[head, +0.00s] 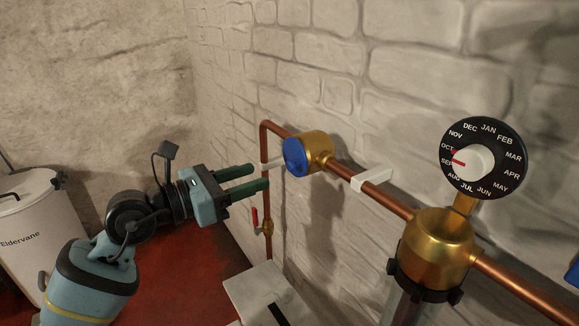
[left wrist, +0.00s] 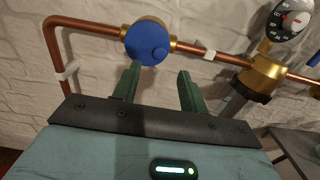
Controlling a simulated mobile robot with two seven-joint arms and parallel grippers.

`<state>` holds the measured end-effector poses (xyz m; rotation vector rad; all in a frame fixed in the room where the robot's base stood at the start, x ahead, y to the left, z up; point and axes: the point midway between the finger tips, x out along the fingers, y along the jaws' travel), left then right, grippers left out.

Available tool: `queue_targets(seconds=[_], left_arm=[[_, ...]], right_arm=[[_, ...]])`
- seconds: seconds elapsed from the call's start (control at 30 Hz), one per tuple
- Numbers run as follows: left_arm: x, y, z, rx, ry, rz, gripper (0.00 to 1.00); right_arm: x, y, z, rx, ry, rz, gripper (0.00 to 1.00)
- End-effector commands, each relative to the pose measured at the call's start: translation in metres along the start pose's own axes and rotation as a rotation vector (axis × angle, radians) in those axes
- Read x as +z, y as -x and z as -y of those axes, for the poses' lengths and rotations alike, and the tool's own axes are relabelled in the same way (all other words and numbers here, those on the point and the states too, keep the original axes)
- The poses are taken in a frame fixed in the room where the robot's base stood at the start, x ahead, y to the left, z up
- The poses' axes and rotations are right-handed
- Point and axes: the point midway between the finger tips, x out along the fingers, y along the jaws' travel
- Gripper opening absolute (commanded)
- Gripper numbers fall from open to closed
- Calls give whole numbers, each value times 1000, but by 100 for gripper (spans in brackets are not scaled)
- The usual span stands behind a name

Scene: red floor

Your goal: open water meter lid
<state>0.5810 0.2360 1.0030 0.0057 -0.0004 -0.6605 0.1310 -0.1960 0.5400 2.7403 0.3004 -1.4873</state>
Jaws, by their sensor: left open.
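The water meter is a brass body (head: 318,148) on a copper pipe along the wall, with a round blue lid (head: 294,157) on its front. The lid looks shut over the meter face. In the left wrist view the blue lid (left wrist: 147,42) sits just beyond and above the left fingertip, with a small round knob on its right side. My left gripper (head: 260,175) is open and empty, its two green fingers pointing at the wall, to the left of and slightly below the lid. The fingers also show in the left wrist view (left wrist: 158,75). My right gripper is not in view.
A month dial (head: 484,158) and a brass filter housing (head: 437,248) are on the right. A red-handled valve (head: 255,219) hangs on the vertical pipe. A white bin (head: 30,215) stands at left. A light box-like surface (head: 258,290) lies below.

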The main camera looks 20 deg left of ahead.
Motion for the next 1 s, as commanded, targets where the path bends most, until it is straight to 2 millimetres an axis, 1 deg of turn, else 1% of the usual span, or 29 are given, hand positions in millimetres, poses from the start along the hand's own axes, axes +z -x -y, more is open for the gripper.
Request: queue_targets(seconds=[0.17, 0.4, 0.6, 0.77, 1.0], left_arm=[[1, -11, 0, -2, 5, 3, 43], [1, -47, 1, -2, 6, 4, 43], [1, -70, 0, -1, 6, 4, 43], [0, -78, 1, -2, 6, 2, 43], [0, -78, 1, -2, 6, 2, 43]], right_arm=[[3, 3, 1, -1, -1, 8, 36], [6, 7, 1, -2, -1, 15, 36], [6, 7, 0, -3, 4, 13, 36], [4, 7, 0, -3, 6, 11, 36], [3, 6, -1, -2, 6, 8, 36]])
